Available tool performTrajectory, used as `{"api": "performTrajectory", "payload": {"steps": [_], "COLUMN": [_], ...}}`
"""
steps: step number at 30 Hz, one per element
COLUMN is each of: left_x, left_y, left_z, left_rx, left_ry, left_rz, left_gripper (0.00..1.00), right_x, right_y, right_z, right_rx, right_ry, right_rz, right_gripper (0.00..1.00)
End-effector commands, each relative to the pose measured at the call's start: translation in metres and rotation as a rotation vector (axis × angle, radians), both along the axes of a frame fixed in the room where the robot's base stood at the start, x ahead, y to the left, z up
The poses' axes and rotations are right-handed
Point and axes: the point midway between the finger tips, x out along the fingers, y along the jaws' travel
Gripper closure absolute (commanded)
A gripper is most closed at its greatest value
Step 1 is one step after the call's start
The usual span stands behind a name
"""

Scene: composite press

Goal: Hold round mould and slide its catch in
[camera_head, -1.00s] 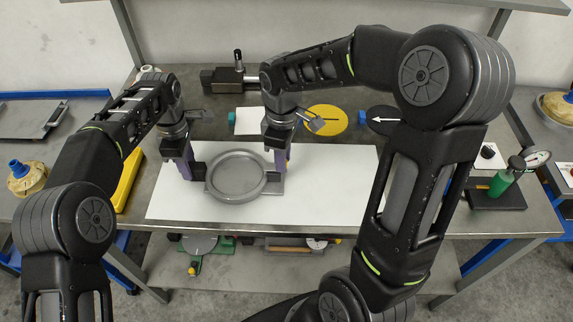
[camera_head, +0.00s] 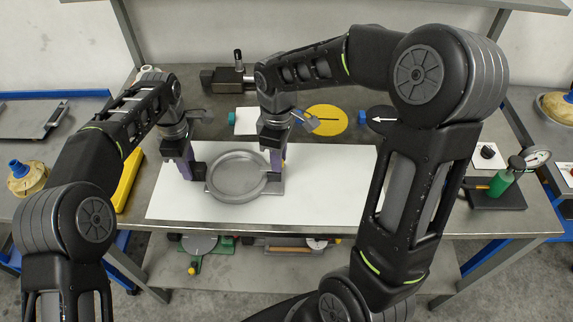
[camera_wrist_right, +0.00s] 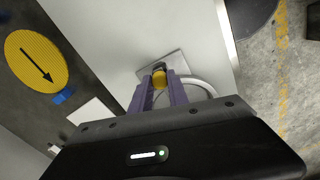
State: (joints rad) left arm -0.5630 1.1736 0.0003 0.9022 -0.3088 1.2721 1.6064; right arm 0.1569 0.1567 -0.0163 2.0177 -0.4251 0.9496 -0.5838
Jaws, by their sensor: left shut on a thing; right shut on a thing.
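The round mould (camera_head: 236,178) is a grey ring-shaped dish lying flat on the white sheet, with a flat plate at its right side. My left gripper (camera_head: 188,171) is shut on the dark block (camera_head: 199,171) at the mould's left side. My right gripper (camera_head: 276,163) points down at the mould's right side. Part of the mould's rim (camera_wrist_right: 205,84) shows there. The fingers hide most of the catch, so its exact position cannot be told.
The white sheet (camera_head: 330,190) is clear to the right of the mould. Behind it are a yellow disc (camera_head: 326,120) and a dark disc with a white arrow (camera_head: 382,120). A green bottle (camera_head: 507,176) and a gauge (camera_head: 538,158) stand at the right.

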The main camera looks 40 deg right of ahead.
Motion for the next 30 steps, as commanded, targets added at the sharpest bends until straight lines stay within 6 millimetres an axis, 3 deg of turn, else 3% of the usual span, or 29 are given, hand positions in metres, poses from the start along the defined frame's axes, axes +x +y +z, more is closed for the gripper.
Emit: {"api": "performTrajectory", "payload": {"steps": [10, 22, 30], "left_x": [-0.001, 0.000, 0.000], "left_y": [-0.001, 0.000, 0.000], "left_z": [0.000, 0.000, 0.000], "left_rx": [-0.002, -0.001, 0.000], "left_ry": [0.001, 0.001, 0.000], "left_rz": [-0.001, 0.000, 0.000], "left_gripper": [1.00, 1.00, 1.00], "right_x": [0.001, 0.001, 0.002], "right_y": [0.001, 0.000, 0.000], "right_z": [0.000, 0.007, 0.050], "right_rx": [0.000, 0.000, -0.001], "right_ry": [-0.001, -0.003, -0.006], "right_rz": [0.001, 0.000, 0.000], "right_gripper": [0.54, 0.54, 0.54]}}
